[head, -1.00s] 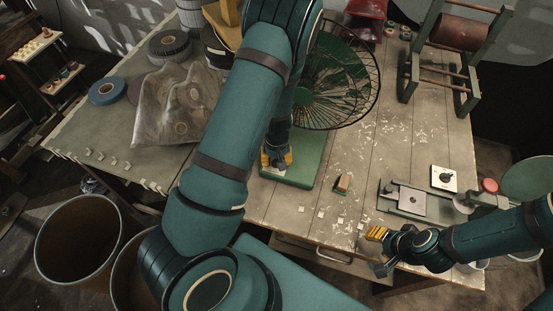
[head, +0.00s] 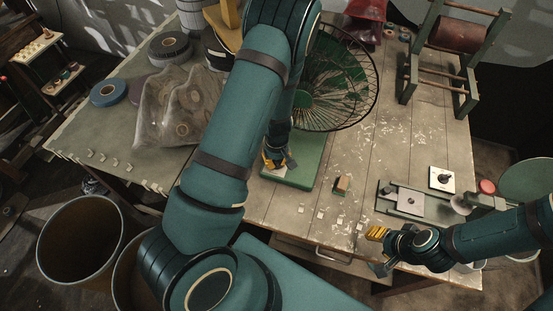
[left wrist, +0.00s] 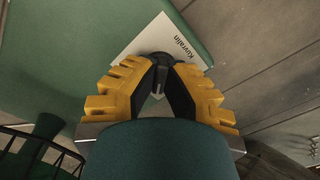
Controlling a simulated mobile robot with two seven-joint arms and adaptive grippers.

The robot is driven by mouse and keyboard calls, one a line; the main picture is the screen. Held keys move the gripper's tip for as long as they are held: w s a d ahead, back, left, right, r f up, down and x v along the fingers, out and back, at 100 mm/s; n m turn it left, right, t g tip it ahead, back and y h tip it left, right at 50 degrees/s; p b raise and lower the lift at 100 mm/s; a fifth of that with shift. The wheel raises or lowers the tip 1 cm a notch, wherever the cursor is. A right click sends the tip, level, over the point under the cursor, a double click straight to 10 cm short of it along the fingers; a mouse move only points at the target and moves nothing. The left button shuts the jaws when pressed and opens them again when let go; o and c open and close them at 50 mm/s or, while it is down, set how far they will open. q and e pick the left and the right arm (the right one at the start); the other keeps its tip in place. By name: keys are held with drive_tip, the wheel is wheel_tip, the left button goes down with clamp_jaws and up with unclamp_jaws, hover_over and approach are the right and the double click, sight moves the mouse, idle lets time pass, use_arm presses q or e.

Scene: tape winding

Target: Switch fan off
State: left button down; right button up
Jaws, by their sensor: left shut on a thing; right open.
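The fan (head: 335,85) stands on the table with a round wire cage and a green base (head: 305,172). My left arm hides part of the fan. My left gripper (head: 276,162) is low over the near left part of the base. In the left wrist view, my left gripper (left wrist: 160,88) is shut on a small dark knob (left wrist: 158,60). The knob sits on a white label plate (left wrist: 140,42) with dark lettering on the green base. My right gripper (head: 378,251) is open and empty near the table's front edge.
A small brown-orange block (head: 341,185) lies right of the base. A metal fixture (head: 408,199) stands at the right, and a wooden winding frame (head: 455,55) at the back right. Plastic-wrapped rolls (head: 180,105) lie left of my left arm. The table's middle right is mostly clear.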

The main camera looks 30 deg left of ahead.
sight(277, 162)
use_arm(q)
drive_tip(key=shift+n+p, duration=0.55)
drive_tip(key=shift+n, duration=1.55)
drive_tip(key=c, duration=1)
unclamp_jaws()
drive_tip(key=shift+c, duration=0.2)
wheel_tip(277, 162, up, 12)
